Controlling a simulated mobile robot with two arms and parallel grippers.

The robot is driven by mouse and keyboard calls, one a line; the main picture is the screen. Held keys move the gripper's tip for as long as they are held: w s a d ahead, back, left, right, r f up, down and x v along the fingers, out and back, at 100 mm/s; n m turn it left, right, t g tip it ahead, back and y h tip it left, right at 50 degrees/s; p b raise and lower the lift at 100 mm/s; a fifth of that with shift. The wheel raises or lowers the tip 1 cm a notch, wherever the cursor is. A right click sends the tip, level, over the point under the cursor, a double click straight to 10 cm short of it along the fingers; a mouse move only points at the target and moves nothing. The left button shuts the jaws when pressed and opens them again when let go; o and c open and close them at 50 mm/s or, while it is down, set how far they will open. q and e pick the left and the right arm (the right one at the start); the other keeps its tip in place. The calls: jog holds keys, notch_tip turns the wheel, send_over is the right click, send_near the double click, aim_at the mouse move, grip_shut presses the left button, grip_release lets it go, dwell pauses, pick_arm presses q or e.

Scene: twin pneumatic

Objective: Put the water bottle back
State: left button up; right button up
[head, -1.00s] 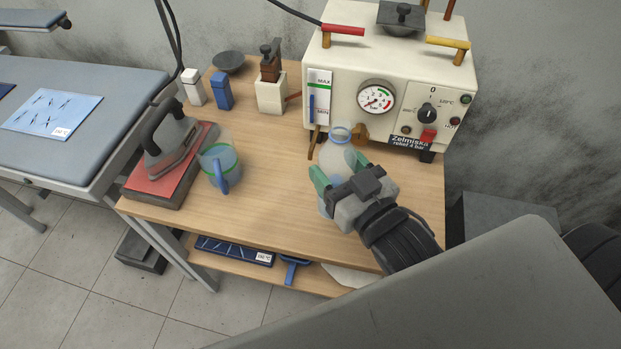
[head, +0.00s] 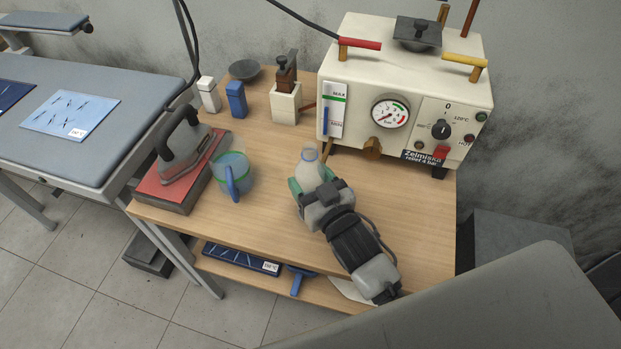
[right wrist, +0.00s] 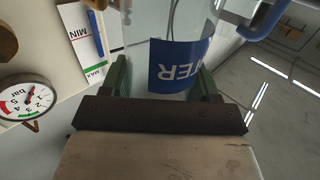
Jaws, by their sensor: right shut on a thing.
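The water bottle (head: 309,168) is clear with a blue ring at its neck. In the right wrist view its blue label (right wrist: 180,64) with white letters shows between the fingers. My right gripper (head: 311,187) is shut on the bottle, over the wooden table (head: 405,215) in front of the steam generator (head: 400,88). The gripper hides the bottle's lower part, so I cannot tell whether its base touches the table. My left gripper is not in view.
A measuring jug (head: 233,176) stands just left of the bottle. An iron (head: 183,147) rests on a red pad at the table's left. Small blue (head: 236,99) and white (head: 209,94) containers stand behind. The table's right front is clear.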

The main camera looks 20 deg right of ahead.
jog(key=shift+f, duration=0.15)
jog(key=o, duration=1.2)
jog(key=shift+r, duration=0.3)
jog(key=s+d+b, duration=0.1)
jog(key=s+d, duration=0.1)
jog(key=s, duration=1)
jog(key=shift+d+b, duration=0.15)
jog(key=shift+b, duration=0.25)
jog(key=shift+w, duration=0.1)
